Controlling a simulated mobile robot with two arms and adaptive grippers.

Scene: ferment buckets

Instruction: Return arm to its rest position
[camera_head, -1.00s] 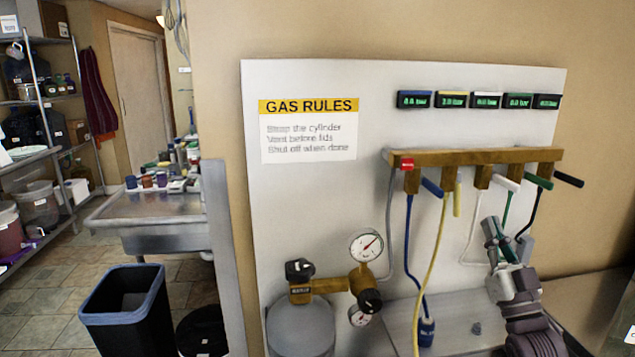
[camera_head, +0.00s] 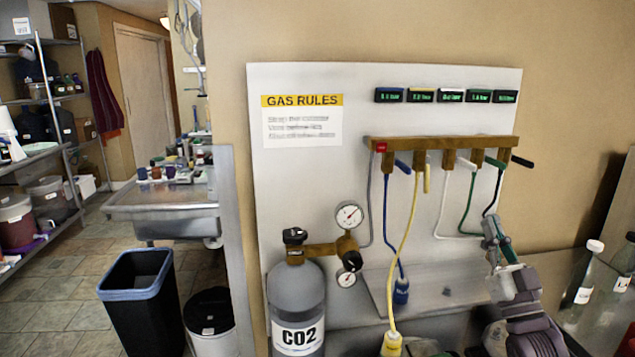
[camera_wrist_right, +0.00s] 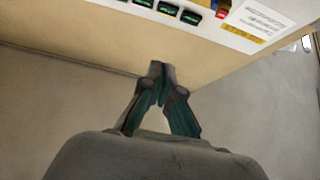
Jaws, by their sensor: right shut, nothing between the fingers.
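My right gripper (camera_head: 497,236) is in the lower right of the head view, in front of the lower right part of the white gas panel (camera_head: 300,200). Its fingers point up and are shut with nothing between them. It is below the wooden manifold (camera_head: 440,143) with its coloured valve handles and hoses. In the right wrist view the fingertips (camera_wrist_right: 158,72) meet, with a plain wall behind them and the panel edge above. My left gripper is not in view.
A grey CO2 cylinder (camera_head: 297,295) with gauges stands left of the hoses. Bottles (camera_head: 583,275) stand at the right edge, near my right arm. A black bin (camera_head: 140,305), a sink (camera_head: 165,210) and shelves (camera_head: 40,160) are at the left, with open floor between.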

